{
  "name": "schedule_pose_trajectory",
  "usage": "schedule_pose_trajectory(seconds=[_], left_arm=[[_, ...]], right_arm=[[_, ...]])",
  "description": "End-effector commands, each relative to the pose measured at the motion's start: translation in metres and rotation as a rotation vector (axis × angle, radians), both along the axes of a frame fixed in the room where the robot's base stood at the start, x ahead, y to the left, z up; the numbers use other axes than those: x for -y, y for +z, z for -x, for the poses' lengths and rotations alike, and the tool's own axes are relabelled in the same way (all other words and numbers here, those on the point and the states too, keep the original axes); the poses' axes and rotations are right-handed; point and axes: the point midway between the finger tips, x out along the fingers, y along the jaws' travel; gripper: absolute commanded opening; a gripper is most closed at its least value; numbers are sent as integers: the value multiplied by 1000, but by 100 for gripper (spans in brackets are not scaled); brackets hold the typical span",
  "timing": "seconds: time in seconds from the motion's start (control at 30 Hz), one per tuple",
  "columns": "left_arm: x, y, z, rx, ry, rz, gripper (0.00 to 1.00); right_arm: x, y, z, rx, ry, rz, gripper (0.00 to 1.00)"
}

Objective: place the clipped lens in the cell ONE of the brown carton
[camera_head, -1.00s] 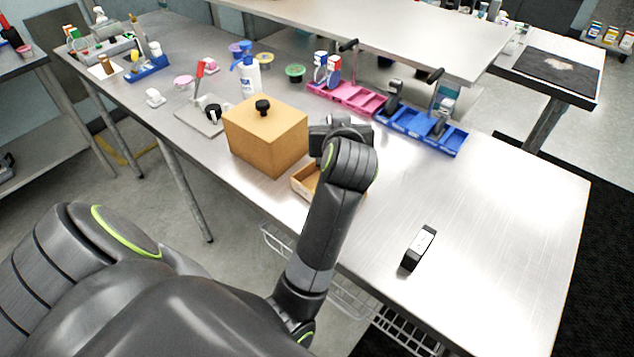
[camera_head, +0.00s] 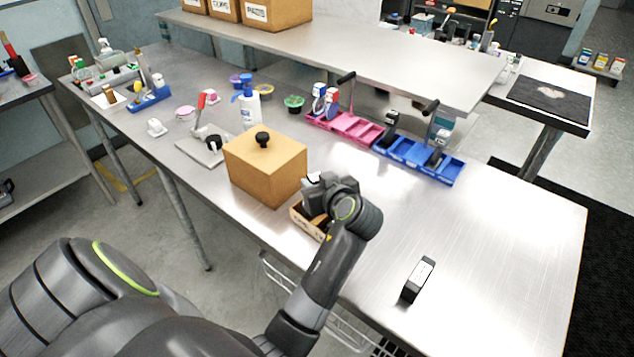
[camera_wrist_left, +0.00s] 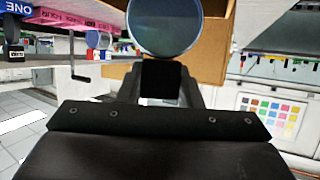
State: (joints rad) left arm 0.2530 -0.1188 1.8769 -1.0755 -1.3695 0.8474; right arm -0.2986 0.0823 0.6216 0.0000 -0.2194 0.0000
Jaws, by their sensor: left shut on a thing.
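The lens cannot be made out clearly there. The carton's cells and any cell labels cannot be read, and I cannot tell whether the lens is inside a cell. My right gripper is not in view.
A closed brown box (camera_head: 262,170) with a black knob stands just left of the open carton. Pink (camera_head: 345,125) and blue (camera_head: 418,158) trays with cells stand behind. A small black device (camera_head: 418,279) lies at front right. The table's right side is mostly clear.

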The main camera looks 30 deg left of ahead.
Motion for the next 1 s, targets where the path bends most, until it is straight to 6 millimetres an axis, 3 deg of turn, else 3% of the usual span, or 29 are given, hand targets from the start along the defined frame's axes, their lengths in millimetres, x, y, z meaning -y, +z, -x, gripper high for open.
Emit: schedule_pose_trajectory(seconds=[0.4,0.43,0.57,1.0], left_arm=[[0,-9,0,1,-1,1,0],[0,-7,0,1,-1,1,36],[0,-7,0,1,-1,1,53],[0,-2,0,1,-1,1,54]], right_arm=[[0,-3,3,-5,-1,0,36],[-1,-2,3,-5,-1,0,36],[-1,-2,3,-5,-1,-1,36],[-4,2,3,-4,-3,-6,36]])
